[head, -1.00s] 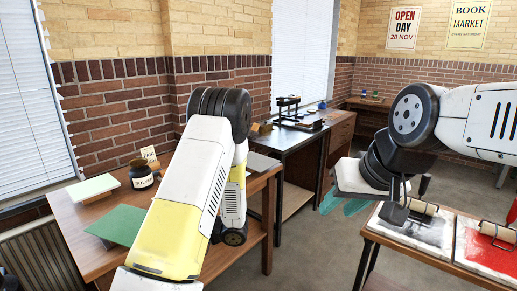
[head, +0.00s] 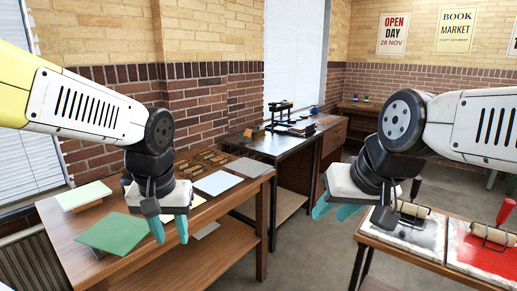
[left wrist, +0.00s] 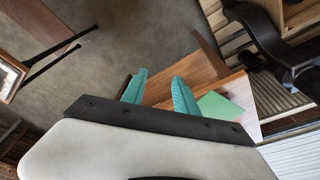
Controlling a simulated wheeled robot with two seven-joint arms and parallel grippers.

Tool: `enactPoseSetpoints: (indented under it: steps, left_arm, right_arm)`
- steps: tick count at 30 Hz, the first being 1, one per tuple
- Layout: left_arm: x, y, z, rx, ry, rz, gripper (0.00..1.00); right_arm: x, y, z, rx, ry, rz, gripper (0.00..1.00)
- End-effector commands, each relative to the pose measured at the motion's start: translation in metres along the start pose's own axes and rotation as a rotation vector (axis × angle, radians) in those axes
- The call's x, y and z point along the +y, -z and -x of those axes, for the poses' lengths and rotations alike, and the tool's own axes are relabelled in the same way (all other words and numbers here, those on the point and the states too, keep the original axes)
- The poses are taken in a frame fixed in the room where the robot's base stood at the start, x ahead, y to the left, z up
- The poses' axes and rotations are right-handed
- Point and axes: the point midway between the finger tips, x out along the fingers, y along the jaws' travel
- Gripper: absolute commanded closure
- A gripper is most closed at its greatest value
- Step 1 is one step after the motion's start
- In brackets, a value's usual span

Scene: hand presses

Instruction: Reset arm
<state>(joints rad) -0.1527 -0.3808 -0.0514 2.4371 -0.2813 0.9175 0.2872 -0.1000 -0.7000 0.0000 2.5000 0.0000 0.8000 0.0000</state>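In the head view my left arm comes in from the upper left and bends down at the wrist. My left gripper (head: 169,234) points down over the wooden table at left, its teal fingers apart with nothing between them. The left wrist view also shows the two fingers (left wrist: 160,78) spread and empty. My right arm comes in from the right, and my right gripper (head: 333,212) hangs beside the front right table, over the floor. Its teal fingers look apart and empty.
The wooden table (head: 180,262) holds a green sheet (head: 113,233), a pale green pad (head: 83,195), a pale sheet (head: 218,182) and several small wooden blocks (head: 203,158). The right table has a black-inked slab (head: 428,236), a red-inked slab (head: 482,262) and rollers (head: 493,234). Floor between is clear.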

Motion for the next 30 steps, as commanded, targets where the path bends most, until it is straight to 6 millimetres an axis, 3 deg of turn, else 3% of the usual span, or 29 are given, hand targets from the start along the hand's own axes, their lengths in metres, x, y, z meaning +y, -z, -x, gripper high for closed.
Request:
enactPoseSetpoints:
  steps: [3,10,23,30]
  left_arm:
    - [0.017,-0.002,0.030,0.145,-0.106,-0.025,0.64]
    - [0.037,-0.004,0.065,0.318,-0.207,-0.068,0.64]
    - [0.039,-0.004,0.069,0.343,-0.220,-0.074,0.64]
    - [0.027,-0.009,0.070,0.345,-0.206,-0.040,0.64]
  right_arm:
    - [0.000,0.000,0.000,0.000,0.000,0.000,0.64]
    - [0.000,0.000,0.000,0.000,0.000,0.000,0.64]
    - [-0.001,0.000,0.000,0.000,0.001,0.002,0.64]
    - [-0.012,0.004,-0.005,-0.006,0.020,0.031,0.64]
